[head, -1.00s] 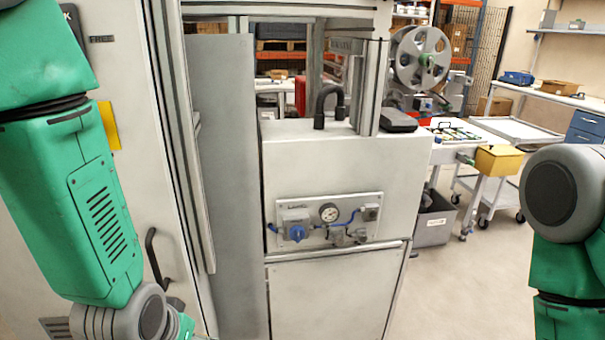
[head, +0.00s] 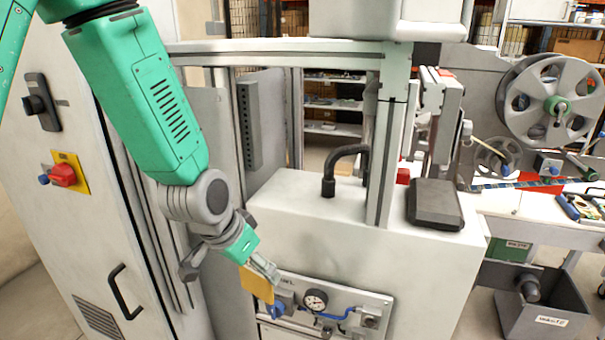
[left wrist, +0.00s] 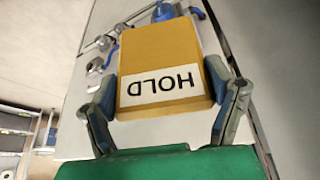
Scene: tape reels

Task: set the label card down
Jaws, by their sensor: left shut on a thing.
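The label card is a yellow-orange block-like card with a white strip reading "HOLD". It fills the middle of the left wrist view (left wrist: 160,60) and shows small in the head view (head: 256,284). My left gripper (head: 262,272) is shut on the card, its two fingers pressing the card's opposite sides in the left wrist view (left wrist: 165,105). In the head view the card is in front of the white machine cabinet, beside the panel with a gauge (head: 316,299). Part of that panel is hidden behind card and gripper. My right gripper is not in view.
A white machine top (head: 300,205) carries a black hose (head: 340,165) and a dark box (head: 434,204). A tall cabinet with a red switch (head: 63,175) stands left. A large reel (head: 557,105) is at right, above a grey waste bin (head: 545,312).

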